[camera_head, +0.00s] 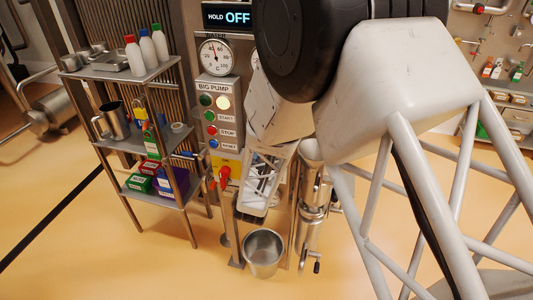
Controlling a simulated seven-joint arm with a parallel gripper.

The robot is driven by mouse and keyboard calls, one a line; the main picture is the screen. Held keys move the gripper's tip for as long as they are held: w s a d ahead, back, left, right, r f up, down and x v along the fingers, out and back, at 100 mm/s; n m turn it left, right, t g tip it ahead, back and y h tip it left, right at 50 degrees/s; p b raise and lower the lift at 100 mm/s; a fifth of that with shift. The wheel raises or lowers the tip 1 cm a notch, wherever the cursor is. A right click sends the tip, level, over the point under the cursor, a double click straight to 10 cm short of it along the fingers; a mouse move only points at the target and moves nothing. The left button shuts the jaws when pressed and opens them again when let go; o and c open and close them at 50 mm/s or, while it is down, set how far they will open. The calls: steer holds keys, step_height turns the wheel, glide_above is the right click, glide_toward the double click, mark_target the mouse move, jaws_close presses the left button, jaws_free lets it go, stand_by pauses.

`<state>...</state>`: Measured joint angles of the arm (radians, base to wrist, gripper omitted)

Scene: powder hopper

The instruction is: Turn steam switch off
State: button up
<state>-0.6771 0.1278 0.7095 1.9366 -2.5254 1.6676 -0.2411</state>
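No switch in view is legibly marked as the steam switch. The control panel (218,113) stands upright near the middle, with a round gauge (215,57) and a "BIG PUMP" label above green, pale lit, red and blue buttons. A display (228,17) above it reads "HOLD OFF". A red handle (224,176) sits below the panel beside a yellow patch (229,161). My arm's large dark joint and pale links cover the area right of the panel. I cannot make out my gripper's fingers; they are not visible here.
A metal shelf (112,70) with bottles, a pitcher (116,122) and boxes stands left of the panel. A metal bucket (263,252) is on the floor below, beside steel piping (313,205). Open floor lies at the front left.

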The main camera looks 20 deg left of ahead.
steer(key=v, duration=0.7)
stand_by(0.6)
steer(key=s+d+r+m+g+h, duration=0.1)
steer(key=d+r+m, duration=0.1)
steer(key=d, duration=0.1)
steer(key=s+d+r+m+g+h, duration=0.1)
steer(key=d+m+g+h, duration=0.1)
steer(key=d, duration=0.2)
steer(key=s+d+r+m+g+h, duration=0.2)
steer(key=d, duration=0.2)
steer(key=shift+s+d+r, duration=0.1)
steer(key=shift+d+r, duration=0.05)
steer(key=shift+r, duration=0.15)
steer(key=s+d+r+m+g+h, duration=0.2)
steer(key=s+d+r+m+g, duration=0.1)
steer(key=d+m+g, duration=0.4)
steer(key=s+d+r+m+g+h, duration=0.1)
steer(key=s+d+r+m+g, duration=0.25)
steer(key=d, duration=0.65)
steer(key=s+d+r+m+g+h, duration=0.2)
steer(key=s+d+m+g, duration=0.15)
steer(key=d+m, duration=0.4)
steer(key=s+d+r+m+y, duration=0.2)
steer(key=s+r+m+y, duration=0.5)
steer(key=s+m+y, duration=0.3)
steer(key=s+m, duration=0.2)
steer(key=shift+s+r+g, duration=0.15)
steer(key=shift+s+g, duration=0.2)
steer(key=shift+g, duration=0.05)
